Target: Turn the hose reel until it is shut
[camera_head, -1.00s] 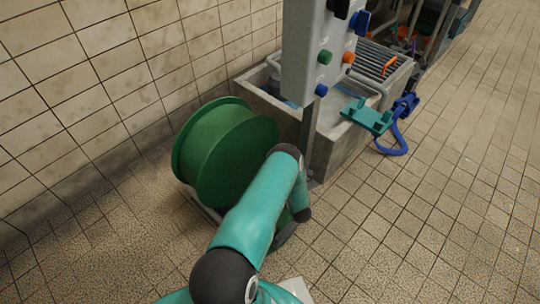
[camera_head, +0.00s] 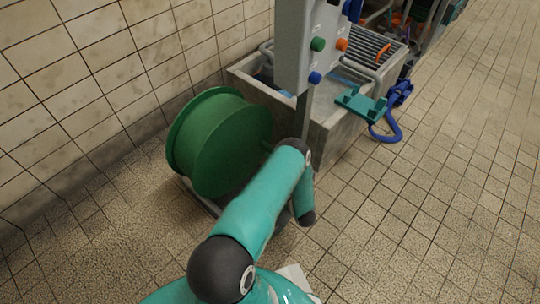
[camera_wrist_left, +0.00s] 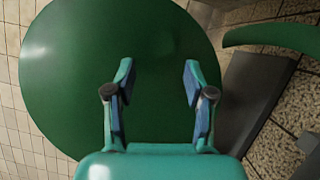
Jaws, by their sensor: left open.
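The hose reel is a green drum with round end discs (camera_head: 228,150). It stands on the floor by the tiled wall. My left arm passes in front of its right side in the head view, and the left gripper is hidden there. In the left wrist view the reel's green disc (camera_wrist_left: 75,70) fills much of the picture. My left gripper (camera_wrist_left: 158,80) is open in front of this disc, with nothing between its fingers. I cannot tell whether the fingers touch the disc. My right gripper is in neither view.
A grey control box (camera_head: 306,45) with coloured knobs stands on a post right of the reel. Behind it is a concrete basin (camera_head: 340,132) with a teal bracket (camera_head: 361,104) and a blue hose (camera_head: 385,134). The tiled floor at right is clear.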

